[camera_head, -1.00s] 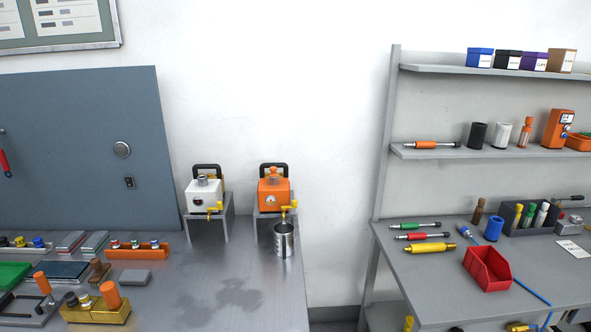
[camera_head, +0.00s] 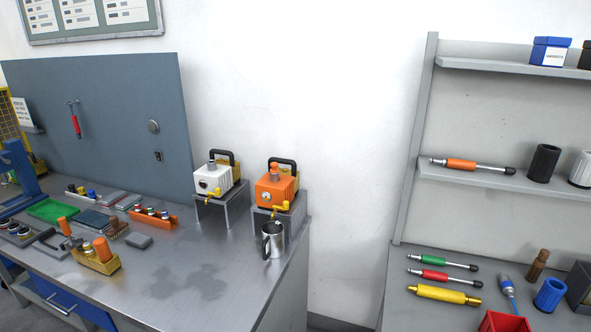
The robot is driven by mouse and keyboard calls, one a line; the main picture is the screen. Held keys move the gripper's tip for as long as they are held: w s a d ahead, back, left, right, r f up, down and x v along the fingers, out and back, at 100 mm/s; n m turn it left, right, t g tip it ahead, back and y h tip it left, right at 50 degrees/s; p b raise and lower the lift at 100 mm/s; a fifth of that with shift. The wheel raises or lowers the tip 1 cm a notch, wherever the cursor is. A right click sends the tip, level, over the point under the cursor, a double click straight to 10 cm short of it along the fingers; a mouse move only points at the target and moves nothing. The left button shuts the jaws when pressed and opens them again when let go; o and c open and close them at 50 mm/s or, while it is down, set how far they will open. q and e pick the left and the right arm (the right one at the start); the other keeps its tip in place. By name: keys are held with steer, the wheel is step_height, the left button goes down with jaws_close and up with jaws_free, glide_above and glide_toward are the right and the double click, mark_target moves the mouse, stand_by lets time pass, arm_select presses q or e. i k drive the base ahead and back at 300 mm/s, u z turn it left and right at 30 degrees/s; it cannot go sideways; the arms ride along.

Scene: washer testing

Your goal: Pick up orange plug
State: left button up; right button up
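Two orange cylinders, either of which may be the orange plug, stand at the left of the metal workbench (camera_head: 185,285). The thicker orange cylinder (camera_head: 102,249) rises from a yellow block (camera_head: 98,265). The thinner orange cylinder (camera_head: 64,227) is just behind and left of it, slightly tilted. I cannot tell from here what holds its lower end. Neither of my grippers is in view, and nothing is seen touching either cylinder.
An orange pump (camera_head: 277,192) and a white pump (camera_head: 214,180) stand on metal stands at the bench's back right. A metal mug (camera_head: 273,241) is in front. An orange rack (camera_head: 153,219) holds small parts. The bench's front middle is clear. Shelving (camera_head: 409,160) stands right.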

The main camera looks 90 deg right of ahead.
mark_target(275, 165)
steer(key=z, duration=1.75)
